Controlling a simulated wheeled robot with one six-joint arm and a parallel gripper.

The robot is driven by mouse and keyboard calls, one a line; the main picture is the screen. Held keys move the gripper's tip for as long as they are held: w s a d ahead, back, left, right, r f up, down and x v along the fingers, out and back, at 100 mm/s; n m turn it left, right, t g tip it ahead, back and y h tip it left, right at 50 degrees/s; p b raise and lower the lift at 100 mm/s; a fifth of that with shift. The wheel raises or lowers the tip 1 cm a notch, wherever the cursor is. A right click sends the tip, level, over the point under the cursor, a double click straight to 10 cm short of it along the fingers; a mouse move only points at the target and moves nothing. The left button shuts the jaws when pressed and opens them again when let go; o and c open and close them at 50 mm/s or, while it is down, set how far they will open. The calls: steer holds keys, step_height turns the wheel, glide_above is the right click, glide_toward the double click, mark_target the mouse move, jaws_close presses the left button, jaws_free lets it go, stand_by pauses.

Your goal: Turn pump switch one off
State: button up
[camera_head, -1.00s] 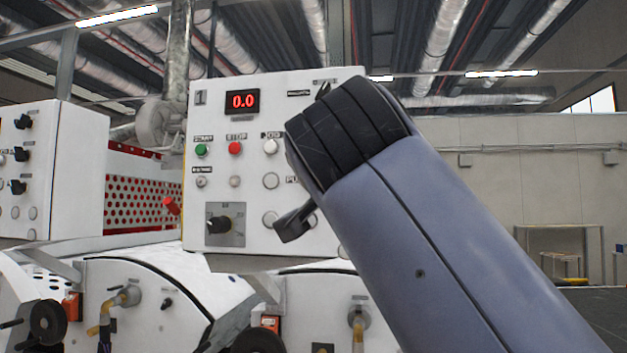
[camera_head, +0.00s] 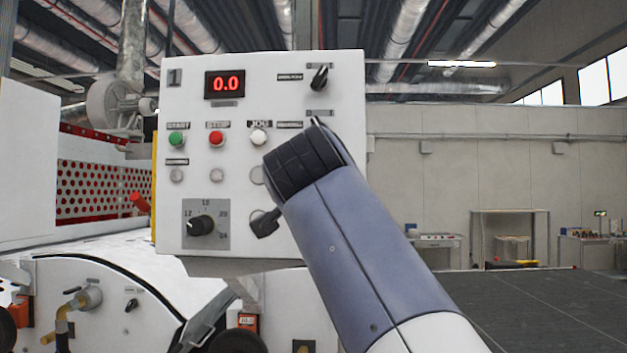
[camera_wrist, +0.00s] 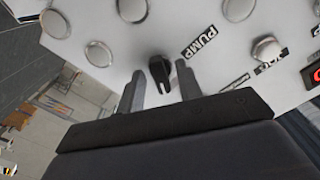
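The control panel (camera_head: 240,150) marked 1 is white, with a red 0.0 display. My gripper (camera_wrist: 160,76) shows in the wrist view with its two grey fingers apart. A black switch knob (camera_wrist: 160,73) appears between the fingertips, beside a PUMP label (camera_wrist: 201,41). I see no finger clearly touching the knob, and the depth between them is hard to tell. In the head view my arm covers the lower right of the panel, so this knob is hidden there. Another black switch (camera_head: 319,77) sits at the panel's upper right.
Green (camera_head: 176,139), red (camera_head: 216,139) and white (camera_head: 258,137) buttons sit left of my arm. A black dial (camera_head: 201,225) is at the panel's lower left. White machine housings lie below and left.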

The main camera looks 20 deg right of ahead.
jaws_close()
steer(key=shift+n, duration=0.3)
steer(key=n+p, duration=0.2)
steer(key=n, duration=0.9)
steer(key=shift+r+p, duration=0.1)
steer(key=shift+p, duration=0.25)
steer(key=shift+n, duration=0.3)
stand_by(0.3)
steer(key=shift+o, duration=0.3)
jaws_free()
steer(key=shift+s, duration=0.1)
steer(key=b+v, duration=0.3)
steer(key=v, duration=0.7)
steer(key=shift+s+b, duration=0.35)
